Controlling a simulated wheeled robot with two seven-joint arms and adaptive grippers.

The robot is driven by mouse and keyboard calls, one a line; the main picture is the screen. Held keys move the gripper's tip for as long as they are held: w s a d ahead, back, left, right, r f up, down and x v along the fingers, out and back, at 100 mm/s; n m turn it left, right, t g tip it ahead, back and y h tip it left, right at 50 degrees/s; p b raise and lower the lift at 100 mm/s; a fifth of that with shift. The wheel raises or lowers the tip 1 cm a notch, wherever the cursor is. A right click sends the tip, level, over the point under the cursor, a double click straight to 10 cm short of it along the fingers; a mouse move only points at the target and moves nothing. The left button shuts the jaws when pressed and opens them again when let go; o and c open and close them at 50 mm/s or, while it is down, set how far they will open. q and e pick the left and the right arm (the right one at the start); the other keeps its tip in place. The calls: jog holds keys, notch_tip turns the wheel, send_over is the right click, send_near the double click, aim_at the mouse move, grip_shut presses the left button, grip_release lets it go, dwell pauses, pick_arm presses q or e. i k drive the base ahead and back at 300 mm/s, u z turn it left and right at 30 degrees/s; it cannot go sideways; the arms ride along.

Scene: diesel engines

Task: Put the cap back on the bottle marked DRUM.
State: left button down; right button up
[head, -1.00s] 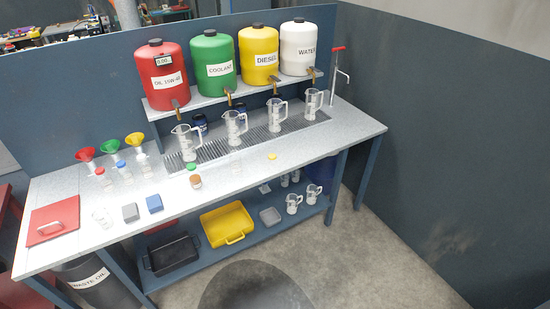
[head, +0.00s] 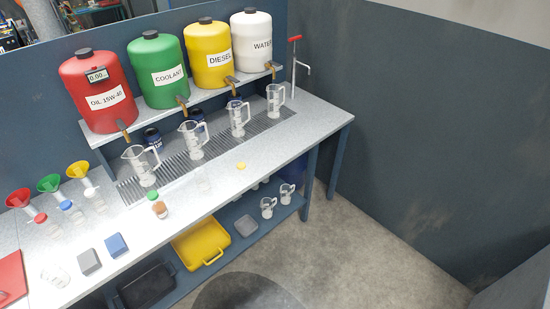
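Several small bottles stand on the grey bench. One has a red cap (head: 41,218), one a blue cap (head: 66,206) and one a white cap (head: 89,192). Nearer the middle are a green cap (head: 153,195) and a small jar with brown contents (head: 159,210). A faint clear container (head: 204,180) stands to their right. A yellow cap (head: 241,166) lies on the bench near its front edge. No DRUM marking is readable, so I cannot tell which bottle it is. Neither of my grippers is in view.
Four large drums, the red one (head: 100,90) foremost, sit on a shelf with taps. Clear jugs (head: 140,165) stand on the drip grate (head: 215,150). Below are a yellow tray (head: 201,245) and a black tray (head: 147,287). Open floor (head: 350,250) lies right.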

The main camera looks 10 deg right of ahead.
aim_at(203, 183)
jog(key=z, duration=0.2)
jog(key=i, duration=0.75)
jog(key=u, duration=0.45)
jog(key=i, duration=0.6)
jog(key=u, duration=0.5)
